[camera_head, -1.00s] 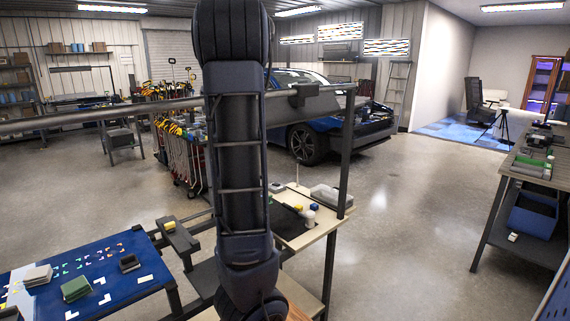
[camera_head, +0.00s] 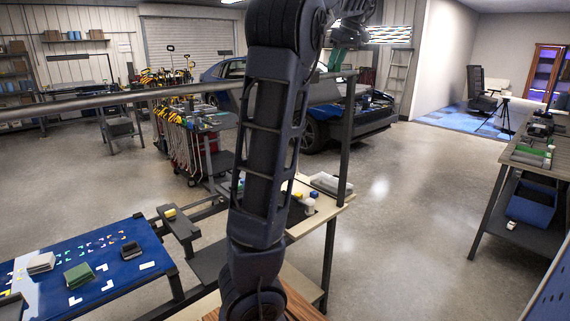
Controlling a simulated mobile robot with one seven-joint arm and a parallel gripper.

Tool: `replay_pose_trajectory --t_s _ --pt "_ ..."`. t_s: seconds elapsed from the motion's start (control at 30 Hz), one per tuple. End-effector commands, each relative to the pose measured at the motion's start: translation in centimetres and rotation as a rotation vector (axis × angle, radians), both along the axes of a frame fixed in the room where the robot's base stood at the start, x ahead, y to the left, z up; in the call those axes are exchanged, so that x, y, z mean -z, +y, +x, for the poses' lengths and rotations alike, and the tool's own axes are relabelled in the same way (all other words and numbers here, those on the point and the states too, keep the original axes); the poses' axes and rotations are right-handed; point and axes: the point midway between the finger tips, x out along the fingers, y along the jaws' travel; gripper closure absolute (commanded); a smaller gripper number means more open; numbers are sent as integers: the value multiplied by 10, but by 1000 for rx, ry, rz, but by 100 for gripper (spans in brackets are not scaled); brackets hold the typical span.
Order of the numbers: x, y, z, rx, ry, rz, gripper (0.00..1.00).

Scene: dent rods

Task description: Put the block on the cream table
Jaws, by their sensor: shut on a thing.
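My gripper (camera_head: 350,18) is raised high at the top of the view, partly cut off by the frame edge and partly behind my arm. It is shut on a dark green block (camera_head: 346,38), whose shape is hard to make out. The cream table (camera_head: 318,217) stands lower, right of my arm, which hides its left part. The block is well above and apart from it in the picture. Small blue, white and other items sit on the cream table.
A blue-topped table (camera_head: 110,282) at lower left bears several blocks and white marks. A metal rail and post (camera_head: 340,150) stand by the cream table. A workbench (camera_head: 530,160) is at right. A blue car (camera_head: 335,125) is behind. The floor at centre right is clear.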

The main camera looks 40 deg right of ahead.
Motion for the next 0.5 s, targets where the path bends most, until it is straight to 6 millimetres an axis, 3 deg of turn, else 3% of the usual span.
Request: replay_pose_trajectory --t_s 0.03,0.2,0.5 --pt "21 -9 -7 -13 0 6 90" --pt "89 -32 -26 -83 0 7 90" --pt "218 -54 -43 -248 -2 7 90"
